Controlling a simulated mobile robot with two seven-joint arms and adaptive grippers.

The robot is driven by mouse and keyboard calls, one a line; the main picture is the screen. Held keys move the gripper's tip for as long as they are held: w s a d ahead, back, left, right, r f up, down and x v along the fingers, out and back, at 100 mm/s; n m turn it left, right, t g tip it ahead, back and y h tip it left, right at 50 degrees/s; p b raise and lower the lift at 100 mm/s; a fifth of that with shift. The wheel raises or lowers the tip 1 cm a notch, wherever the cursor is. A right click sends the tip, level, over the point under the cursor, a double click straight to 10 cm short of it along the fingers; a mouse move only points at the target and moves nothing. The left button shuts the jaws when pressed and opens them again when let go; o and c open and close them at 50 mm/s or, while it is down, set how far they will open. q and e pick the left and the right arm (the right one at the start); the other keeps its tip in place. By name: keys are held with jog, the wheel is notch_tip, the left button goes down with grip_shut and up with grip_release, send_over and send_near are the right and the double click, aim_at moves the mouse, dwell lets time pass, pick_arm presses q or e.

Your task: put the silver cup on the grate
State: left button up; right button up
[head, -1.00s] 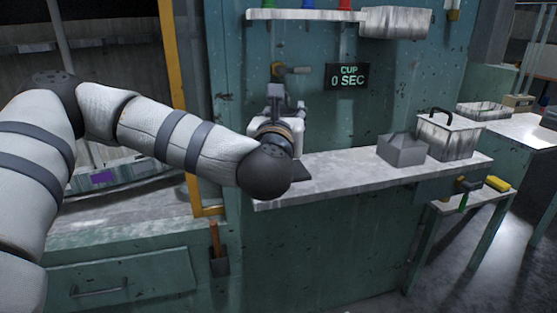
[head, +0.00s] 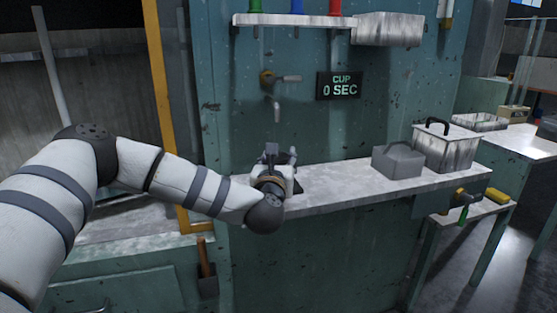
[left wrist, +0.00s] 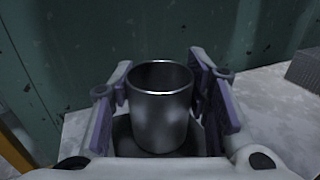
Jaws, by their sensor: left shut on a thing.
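The silver cup (left wrist: 160,112) stands upright between the two purple-lined fingers of my left gripper in the left wrist view, open at the top. My left gripper (head: 280,155) is shut on it, low over the left end of the wall shelf. In the head view my gripper and wrist hide the cup. A dark flat patch (head: 314,187) on the shelf, just right of my gripper, may be the grate; most of it is hidden. I cannot tell whether the cup touches it. My right gripper is not in view.
A tap (head: 277,108) sticks out of the green wall above my gripper. A sign (head: 340,85) reads "CUP 0 SEC". A grey box (head: 398,162) and a metal bin (head: 445,148) stand on the right of the shelf (head: 350,184). The shelf's middle is bare.

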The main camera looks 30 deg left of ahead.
pick_arm(q)
jog(key=shift+f, duration=0.2)
jog(key=o, duration=1.2)
